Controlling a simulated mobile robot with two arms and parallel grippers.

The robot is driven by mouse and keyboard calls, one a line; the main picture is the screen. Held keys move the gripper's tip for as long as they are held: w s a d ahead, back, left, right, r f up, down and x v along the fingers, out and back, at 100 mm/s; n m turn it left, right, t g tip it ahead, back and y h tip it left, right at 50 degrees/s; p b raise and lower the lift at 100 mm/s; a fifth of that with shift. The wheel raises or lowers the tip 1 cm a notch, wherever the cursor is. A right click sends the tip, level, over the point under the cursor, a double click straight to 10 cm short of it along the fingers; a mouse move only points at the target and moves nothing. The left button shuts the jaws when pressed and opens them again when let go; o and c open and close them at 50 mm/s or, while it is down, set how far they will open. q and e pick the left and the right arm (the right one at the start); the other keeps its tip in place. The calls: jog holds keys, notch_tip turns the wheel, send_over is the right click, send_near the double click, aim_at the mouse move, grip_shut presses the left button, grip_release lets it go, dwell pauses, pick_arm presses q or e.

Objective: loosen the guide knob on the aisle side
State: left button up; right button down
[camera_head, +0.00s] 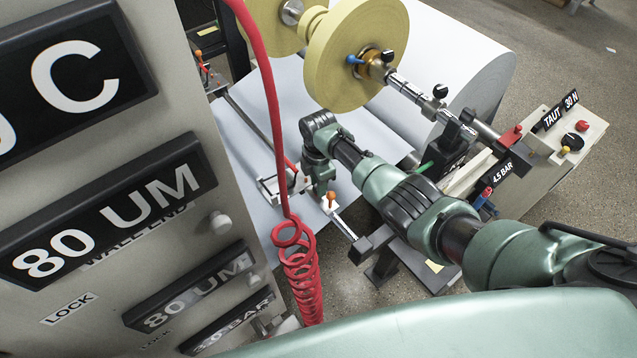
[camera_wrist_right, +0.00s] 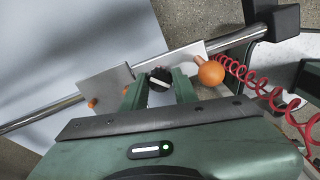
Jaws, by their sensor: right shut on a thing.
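A steel guide rod (camera_wrist_right: 40,117) runs across the right wrist view, with a flat metal guide block (camera_wrist_right: 160,62) on it. A small black knob with a white bar (camera_wrist_right: 159,80) sits at the block's edge. My right gripper (camera_wrist_right: 160,83) has its two green fingers on either side of this knob, shut on it. In the head view my right gripper (camera_head: 320,178) reaches down at the rod, and its jaws hide the knob. An orange ball handle (camera_wrist_right: 211,73) stands on the block just right of the fingers; it also shows in the head view (camera_head: 331,196). My left gripper is out of view.
A large white paper roll (camera_head: 470,65) and yellow rolls (camera_head: 355,55) lie behind my arm. A coiled red hose (camera_head: 302,270) hangs left of the gripper, beside the grey panel (camera_head: 225,140). A black rod end bracket (camera_head: 368,245) stands near the gripper.

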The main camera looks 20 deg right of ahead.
jog(key=n, duration=0.3)
jog(key=shift+w+n, duration=0.1)
jog(key=shift+n, duration=0.2)
jog(key=shift+n+b, duration=0.35)
jog(key=shift+n, duration=1.25)
jog(key=c, duration=1.1)
grip_release()
